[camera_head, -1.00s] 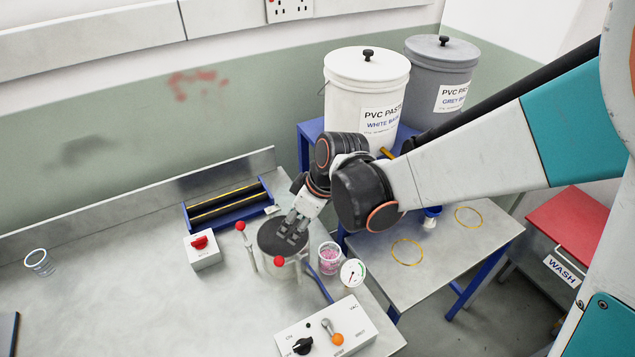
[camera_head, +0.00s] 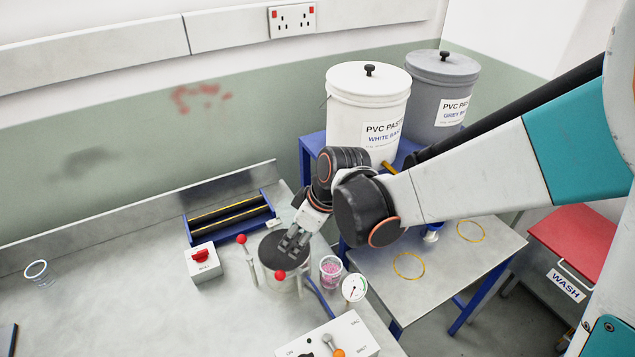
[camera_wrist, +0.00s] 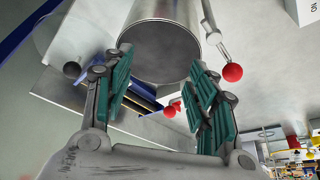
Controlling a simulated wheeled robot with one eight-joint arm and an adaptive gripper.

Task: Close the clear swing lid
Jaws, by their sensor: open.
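A round pot (camera_head: 280,284) with pale, partly see-through walls and a dark round top (camera_head: 275,248) stands on the grey bench. One red ball (camera_head: 281,275) shows at its front and another red ball (camera_head: 241,239) stands on a thin post at its left. The clear lid itself is hard to make out, and I cannot tell its angle. My gripper (camera_head: 291,241) is open and points down over the dark top; contact is unclear. In the wrist view, the open fingers of my gripper (camera_wrist: 160,78) frame a grey cylinder (camera_wrist: 165,10) with a red ball (camera_wrist: 232,72) on a rod beside it.
A cup of pink stuff (camera_head: 330,272) and a dial gauge (camera_head: 354,288) stand close right of the pot. A switch box (camera_head: 203,264) and a blue roller frame (camera_head: 230,216) lie to the left. A control box (camera_head: 330,338) is in front. The left bench is mostly clear.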

